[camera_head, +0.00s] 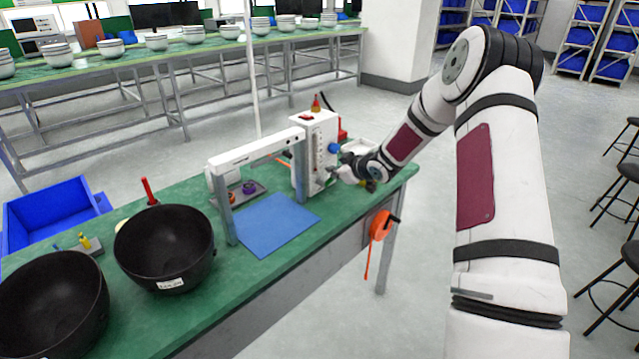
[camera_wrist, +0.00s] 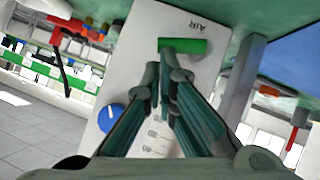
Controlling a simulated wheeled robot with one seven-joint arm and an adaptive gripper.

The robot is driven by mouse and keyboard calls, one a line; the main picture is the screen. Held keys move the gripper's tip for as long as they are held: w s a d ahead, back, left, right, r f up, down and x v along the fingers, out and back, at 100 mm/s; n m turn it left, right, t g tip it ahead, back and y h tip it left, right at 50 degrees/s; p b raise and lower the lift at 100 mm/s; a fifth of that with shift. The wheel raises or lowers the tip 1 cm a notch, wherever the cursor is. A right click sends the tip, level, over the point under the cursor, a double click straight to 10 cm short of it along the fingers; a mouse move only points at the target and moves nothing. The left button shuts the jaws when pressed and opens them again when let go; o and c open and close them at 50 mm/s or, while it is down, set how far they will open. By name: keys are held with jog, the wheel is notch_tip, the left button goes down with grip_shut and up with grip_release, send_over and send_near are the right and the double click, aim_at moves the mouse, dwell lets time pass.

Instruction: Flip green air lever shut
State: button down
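The green air lever (camera_wrist: 190,46) is a short bar on the white panel (camera_wrist: 212,75), beside the upside-down label "AIR". In the wrist view it lies crosswise just beyond my fingertips. My gripper (camera_wrist: 166,72) has its fingertips together with nothing seen between them, close to the lever's lower edge; I cannot tell whether they touch it. In the head view my gripper (camera_head: 337,172) is at the lower front of the white upright unit (camera_head: 314,135). I cannot make out the lever there.
A blue knob (camera_wrist: 110,117) sits on the same panel. A white arch (camera_head: 255,150) stands over a blue mat (camera_head: 275,224) on the green bench. Black bowls (camera_head: 165,248) stand at the left. An orange reel (camera_head: 379,225) hangs on the bench's front.

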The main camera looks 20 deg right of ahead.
jog(key=shift+w+d+f, duration=0.15)
jog(key=shift+d+f, duration=0.2)
jog(key=shift+d, duration=0.15)
dwell(0.7)
